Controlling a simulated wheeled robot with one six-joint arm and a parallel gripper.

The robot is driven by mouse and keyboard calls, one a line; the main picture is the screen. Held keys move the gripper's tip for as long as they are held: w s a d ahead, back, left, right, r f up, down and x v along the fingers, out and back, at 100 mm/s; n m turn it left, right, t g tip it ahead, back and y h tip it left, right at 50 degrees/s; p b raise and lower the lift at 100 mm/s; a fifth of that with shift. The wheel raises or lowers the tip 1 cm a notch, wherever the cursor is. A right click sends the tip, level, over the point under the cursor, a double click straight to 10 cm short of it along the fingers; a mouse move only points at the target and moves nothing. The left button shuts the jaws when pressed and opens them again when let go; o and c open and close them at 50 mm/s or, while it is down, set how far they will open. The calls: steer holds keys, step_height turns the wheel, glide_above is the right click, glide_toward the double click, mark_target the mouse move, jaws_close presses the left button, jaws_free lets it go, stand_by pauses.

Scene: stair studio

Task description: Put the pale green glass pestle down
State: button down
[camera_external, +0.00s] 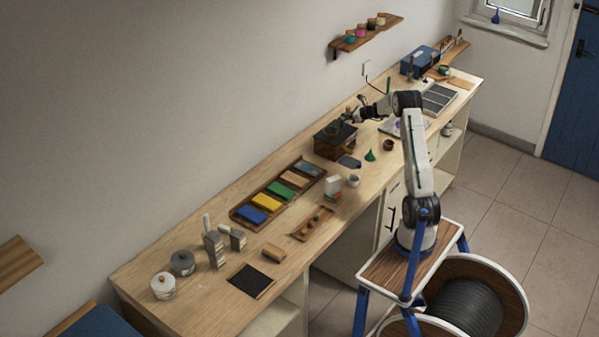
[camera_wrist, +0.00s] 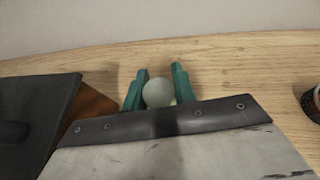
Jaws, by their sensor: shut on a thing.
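The pale green glass pestle (camera_wrist: 158,93) shows in the wrist view as a pale rounded end between the two teal fingers of my gripper (camera_wrist: 158,88). The fingers are shut on it. The rest of the pestle is hidden, and I cannot tell whether it touches the wooden worktop (camera_wrist: 225,62). In the external view my gripper (camera_external: 350,116) is over the back of the bench, by the dark-topped wooden box (camera_external: 335,134). The pestle is too small to make out there.
The dark box top (camera_wrist: 35,115) is close on the left in the wrist view; a dark round pot (camera_wrist: 313,103) is at the right edge. Bare wood shows behind the fingers. A green cone (camera_external: 370,155) and a small brown pot (camera_external: 388,145) stand nearer the bench front.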

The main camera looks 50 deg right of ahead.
steer(key=shift+f, duration=0.25)
steer(key=c, duration=1.1)
jaws_free()
steer(key=shift+f, duration=0.1)
steer(key=shift+r, duration=0.25)
steer(key=v, duration=1.2)
